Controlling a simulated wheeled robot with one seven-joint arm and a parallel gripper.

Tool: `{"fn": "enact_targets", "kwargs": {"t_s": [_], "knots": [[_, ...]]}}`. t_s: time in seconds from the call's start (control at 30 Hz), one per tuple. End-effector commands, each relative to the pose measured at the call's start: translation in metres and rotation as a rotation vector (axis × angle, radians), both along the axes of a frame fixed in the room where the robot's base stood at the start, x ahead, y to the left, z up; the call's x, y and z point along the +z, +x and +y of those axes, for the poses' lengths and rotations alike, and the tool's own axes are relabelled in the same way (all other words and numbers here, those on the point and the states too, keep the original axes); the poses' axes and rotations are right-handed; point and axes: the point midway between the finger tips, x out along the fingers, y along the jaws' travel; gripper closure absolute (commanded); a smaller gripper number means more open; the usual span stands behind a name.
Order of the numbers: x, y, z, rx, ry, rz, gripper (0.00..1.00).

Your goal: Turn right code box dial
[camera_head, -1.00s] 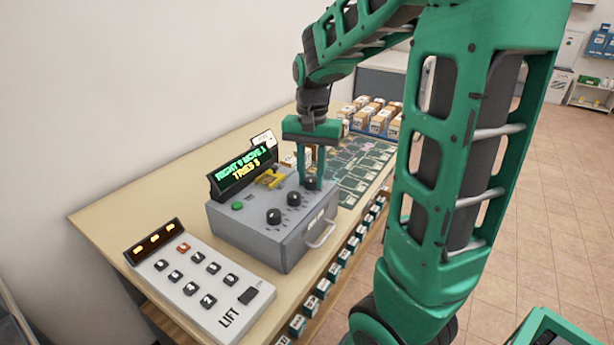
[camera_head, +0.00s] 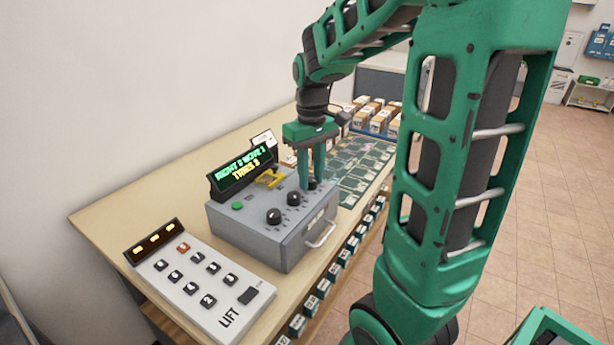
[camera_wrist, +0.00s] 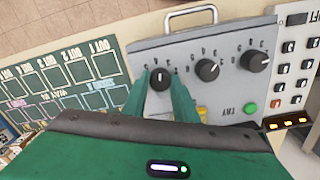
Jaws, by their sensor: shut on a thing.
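The grey code box (camera_head: 283,245) stands on the table with a row of black dials. My gripper (camera_head: 311,184) points down at the right dial (camera_head: 312,183) and is shut on it. In the wrist view the right dial (camera_wrist: 161,78) sits between my two green fingers, its white mark showing. The middle dial (camera_head: 293,198) and left dial (camera_head: 273,216) are free; they also show in the wrist view. The display (camera_head: 243,171) has green and yellow text, seemingly "RIGHT" and "TRIES", partly unclear. A green button (camera_head: 237,206) and a yellow part (camera_head: 270,179) are on the box top.
A white LIFT keypad (camera_head: 200,275) stands at the front left. A metal handle (camera_head: 321,235) sticks out of the box front. A green mat (camera_head: 362,165) and several small boxes (camera_head: 372,117) lie behind. The table's front edge is close to the box.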

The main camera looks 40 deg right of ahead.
Motion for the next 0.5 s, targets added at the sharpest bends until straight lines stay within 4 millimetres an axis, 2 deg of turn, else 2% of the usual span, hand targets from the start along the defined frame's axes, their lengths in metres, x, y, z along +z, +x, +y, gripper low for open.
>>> {"fn": "enact_targets", "kwargs": {"t_s": [0.2,0.5], "knots": [[0.0014,0.0024,0.0002,0.116,-0.002,-0.007,0.96],[0.0016,0.0026,0.0003,0.186,-0.002,-0.008,0.96]]}}
